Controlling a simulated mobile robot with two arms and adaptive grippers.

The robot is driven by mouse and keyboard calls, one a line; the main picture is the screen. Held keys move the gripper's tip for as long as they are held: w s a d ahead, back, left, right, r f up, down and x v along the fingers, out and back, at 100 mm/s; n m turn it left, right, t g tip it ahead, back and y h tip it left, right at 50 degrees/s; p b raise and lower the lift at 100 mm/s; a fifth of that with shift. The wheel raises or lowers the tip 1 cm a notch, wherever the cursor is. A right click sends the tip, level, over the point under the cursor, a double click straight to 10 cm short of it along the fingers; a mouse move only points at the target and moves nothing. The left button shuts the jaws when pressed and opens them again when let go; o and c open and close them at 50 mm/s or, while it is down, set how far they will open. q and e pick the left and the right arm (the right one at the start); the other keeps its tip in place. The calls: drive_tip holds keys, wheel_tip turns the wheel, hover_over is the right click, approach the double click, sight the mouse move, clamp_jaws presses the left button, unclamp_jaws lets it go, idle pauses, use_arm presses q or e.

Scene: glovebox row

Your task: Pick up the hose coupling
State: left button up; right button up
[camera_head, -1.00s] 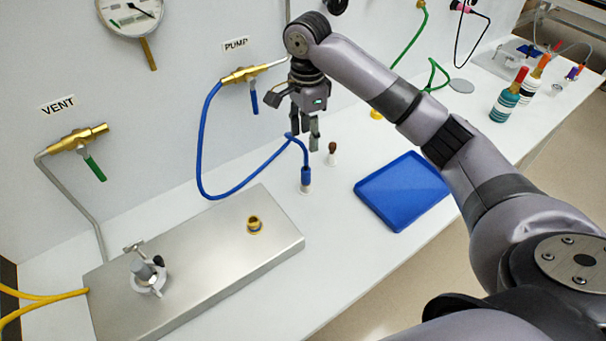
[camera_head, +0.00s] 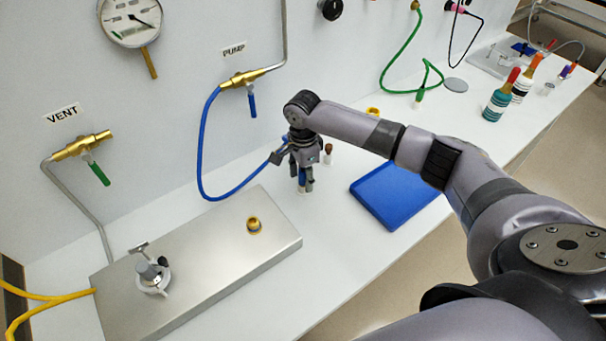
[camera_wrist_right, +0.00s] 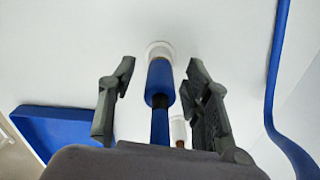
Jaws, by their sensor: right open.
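The hose coupling (camera_wrist_right: 160,82) is a blue cylinder at the end of the blue hose (camera_head: 205,150). In the right wrist view it stands on a small white base (camera_wrist_right: 160,48), between the two dark fingers of my right gripper (camera_wrist_right: 160,85). Gaps show on both sides of it, so the fingers do not touch it. In the head view my right gripper (camera_head: 304,183) points down around the coupling, which is mostly hidden behind the fingers. My right gripper is open. My left gripper is not in view.
A blue tray (camera_head: 365,205) lies right of the gripper. A small brown-topped item (camera_head: 328,150) stands close behind it. A metal plate (camera_head: 200,270) with a brass port (camera_head: 254,225) lies to the left. The blue hose loops up to the pump valve (camera_head: 243,78).

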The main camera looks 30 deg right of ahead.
drive_tip(key=shift+f, duration=0.1)
clamp_jaws()
idle(0.5)
